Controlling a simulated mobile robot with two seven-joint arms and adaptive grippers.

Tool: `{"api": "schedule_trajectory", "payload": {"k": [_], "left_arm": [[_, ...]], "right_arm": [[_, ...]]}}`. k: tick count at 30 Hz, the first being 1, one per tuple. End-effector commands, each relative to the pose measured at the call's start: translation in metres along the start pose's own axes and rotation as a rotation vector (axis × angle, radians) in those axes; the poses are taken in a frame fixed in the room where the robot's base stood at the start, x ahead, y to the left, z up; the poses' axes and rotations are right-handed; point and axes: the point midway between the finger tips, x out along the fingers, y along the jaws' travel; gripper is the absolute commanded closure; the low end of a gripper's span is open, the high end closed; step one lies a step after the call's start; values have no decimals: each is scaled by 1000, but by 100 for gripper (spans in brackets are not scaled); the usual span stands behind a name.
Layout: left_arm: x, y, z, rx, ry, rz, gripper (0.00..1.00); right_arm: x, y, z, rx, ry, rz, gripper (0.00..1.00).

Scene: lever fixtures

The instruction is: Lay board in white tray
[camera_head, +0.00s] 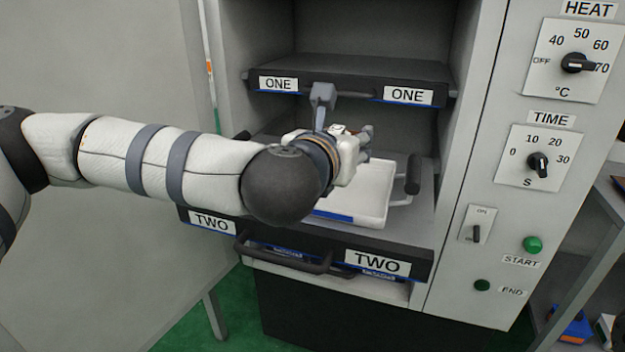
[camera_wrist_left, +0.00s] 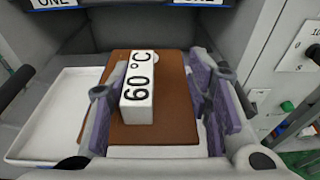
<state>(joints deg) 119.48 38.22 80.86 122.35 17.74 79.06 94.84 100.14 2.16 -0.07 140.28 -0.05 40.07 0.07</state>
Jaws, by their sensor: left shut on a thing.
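The brown board (camera_wrist_left: 165,75) shows in the left wrist view with a white block (camera_wrist_left: 140,90) marked 60 °C on it. The white tray (camera_head: 372,192) lies on the pulled-out shelf marked TWO; in the left wrist view the tray (camera_wrist_left: 45,120) shows left of the board. In the head view my left gripper (camera_head: 362,140) is over the tray, and my arm hides the board there. I cannot tell whether the board touches the tray. My right gripper is not in view.
Shelf ONE (camera_head: 350,78) is just above and behind my gripper. Shelf TWO has a dark front handle (camera_head: 285,258). Dark handle posts (camera_head: 413,174) stand beside the tray. The control panel (camera_head: 535,160) with knobs and buttons is at the right.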

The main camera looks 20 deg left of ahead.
Motion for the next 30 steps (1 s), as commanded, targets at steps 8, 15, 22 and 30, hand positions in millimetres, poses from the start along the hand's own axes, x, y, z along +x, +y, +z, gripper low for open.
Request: {"api": "schedule_trajectory", "payload": {"k": [8, 15, 22, 30], "left_arm": [[27, 43, -47, -1, 3, 1, 83], [38, 52, -84, 1, 3, -1, 83], [38, 52, -85, 0, -3, -1, 83], [39, 52, -89, 1, -2, -1, 38]], "right_arm": [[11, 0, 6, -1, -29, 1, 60], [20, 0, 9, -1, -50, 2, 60], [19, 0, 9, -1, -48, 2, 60], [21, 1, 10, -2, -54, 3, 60]]}}
